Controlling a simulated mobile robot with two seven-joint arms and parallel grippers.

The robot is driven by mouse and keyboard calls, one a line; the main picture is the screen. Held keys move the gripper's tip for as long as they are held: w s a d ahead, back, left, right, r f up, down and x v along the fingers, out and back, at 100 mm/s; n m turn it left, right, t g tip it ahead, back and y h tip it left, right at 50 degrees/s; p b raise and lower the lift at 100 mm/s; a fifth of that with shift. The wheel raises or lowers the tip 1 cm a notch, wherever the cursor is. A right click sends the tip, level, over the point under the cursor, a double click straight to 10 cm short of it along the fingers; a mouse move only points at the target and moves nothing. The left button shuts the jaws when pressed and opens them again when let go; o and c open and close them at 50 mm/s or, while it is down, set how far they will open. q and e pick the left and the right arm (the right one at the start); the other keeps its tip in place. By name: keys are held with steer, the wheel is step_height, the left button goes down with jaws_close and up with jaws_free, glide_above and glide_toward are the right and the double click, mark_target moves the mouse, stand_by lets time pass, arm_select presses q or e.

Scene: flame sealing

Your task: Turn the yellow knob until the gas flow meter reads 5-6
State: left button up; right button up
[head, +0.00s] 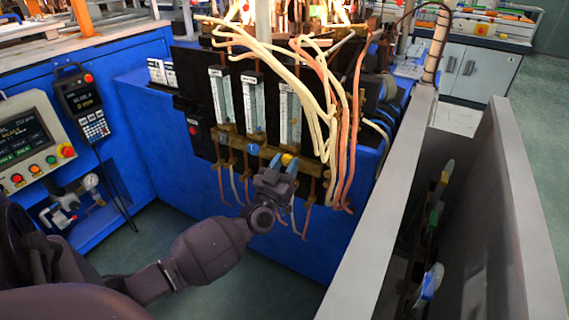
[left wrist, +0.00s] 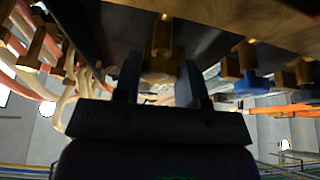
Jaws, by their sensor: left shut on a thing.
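The yellow knob (head: 287,159) sits on the brass manifold below the rightmost gas flow meter (head: 289,115). My left gripper (head: 280,164) reaches up to it from below, and its blue fingers are shut on the knob. The left wrist view shows the brass-yellow knob (left wrist: 160,68) between the two fingers (left wrist: 160,85), one on each side. The fingers and their shadow hide part of the knob. The flow meter stands upright with a clear scale, but its reading is too small to tell. My right gripper is not in view.
Two more flow meters (head: 220,95) stand to the left, with a blue knob (head: 252,149) close beside my gripper. Beige and orange hoses (head: 320,90) hang at the right. Copper pipes (head: 310,205) hang below. A grey panel (head: 385,210) stands at the right.

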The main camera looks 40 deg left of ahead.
arm_select(q)
steer(key=shift+r+n+y+p, duration=0.3)
steer(key=shift+r+n+y, duration=0.1)
steer(key=shift+n, duration=0.4)
steer(key=shift+w+d+n+g+y+p, duration=0.1)
steer(key=shift+n+g+y+p, duration=0.2)
steer(key=shift+n, duration=0.3)
steer(key=shift+f+n+y+p, duration=0.15)
steer(key=shift+n+y+p, duration=0.2)
steer(key=shift+n, duration=0.45)
steer(key=shift+f, duration=0.3)
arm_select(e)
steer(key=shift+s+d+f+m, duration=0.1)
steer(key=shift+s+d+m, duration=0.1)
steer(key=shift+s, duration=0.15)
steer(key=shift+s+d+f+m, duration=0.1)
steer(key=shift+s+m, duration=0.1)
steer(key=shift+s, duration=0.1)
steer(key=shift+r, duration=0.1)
arm_select(q)
steer(key=o, duration=0.9)
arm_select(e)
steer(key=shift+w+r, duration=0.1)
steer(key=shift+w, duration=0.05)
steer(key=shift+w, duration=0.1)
